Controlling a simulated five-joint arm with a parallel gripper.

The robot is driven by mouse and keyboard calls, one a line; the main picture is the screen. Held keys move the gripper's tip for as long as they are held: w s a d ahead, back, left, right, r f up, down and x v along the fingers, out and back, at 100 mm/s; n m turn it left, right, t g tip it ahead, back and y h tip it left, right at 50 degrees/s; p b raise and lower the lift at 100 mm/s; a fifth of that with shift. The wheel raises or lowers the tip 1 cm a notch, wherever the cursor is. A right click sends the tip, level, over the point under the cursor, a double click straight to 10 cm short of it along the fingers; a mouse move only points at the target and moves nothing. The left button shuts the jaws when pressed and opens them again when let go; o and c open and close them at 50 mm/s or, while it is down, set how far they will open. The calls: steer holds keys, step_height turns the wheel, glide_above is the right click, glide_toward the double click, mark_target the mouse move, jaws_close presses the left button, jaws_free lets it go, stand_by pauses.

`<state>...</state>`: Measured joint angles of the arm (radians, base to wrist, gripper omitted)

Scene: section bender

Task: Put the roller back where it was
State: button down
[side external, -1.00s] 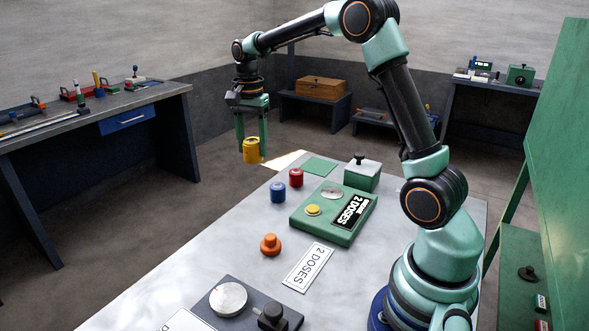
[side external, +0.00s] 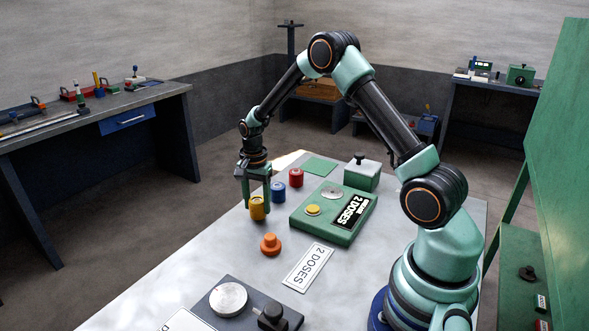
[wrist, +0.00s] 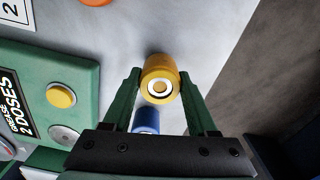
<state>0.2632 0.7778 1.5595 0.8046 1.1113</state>
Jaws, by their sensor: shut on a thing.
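The yellow roller (side external: 257,208) is between the green fingers of my gripper (side external: 256,200), at the left edge of the pale table, low over the top. I cannot tell if its base touches the table. In the wrist view the yellow roller (wrist: 160,82) shows its pale ringed end between the fingertips (wrist: 160,85), and my gripper is shut on it. The blue roller (side external: 278,192) stands just behind it and shows partly hidden in the wrist view (wrist: 146,121). The red roller (side external: 296,178) stands farther back, in line with the blue one.
A green box with a yellow button (side external: 313,210) and a "2 DOSES" label lies to the right. An orange knob (side external: 270,245) stands in front, near a "2 DOSES" card (side external: 308,267). A green square (side external: 320,166) lies bare at the back. The table's left edge is close.

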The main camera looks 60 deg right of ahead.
mark_target(257, 202)
steer(key=shift+f, duration=0.3)
steer(key=shift+f, duration=0.1)
steer(key=shift+c, duration=1)
jaws_free()
step_height(257, 202, up, 12)
steer(key=s+a+r+n+t, duration=0.3)
steer(key=s+a+r+n, duration=0.4)
steer(key=r, duration=0.3)
steer(key=s+a+r+n+t, duration=0.1)
steer(key=s+a+n+t, duration=0.1)
steer(key=s+a+n, duration=0.3)
steer(key=shift+s+a+r+n+t, duration=0.15)
steer(key=shift+s+n+t, duration=0.15)
steer(key=shift+s+n, duration=1.95)
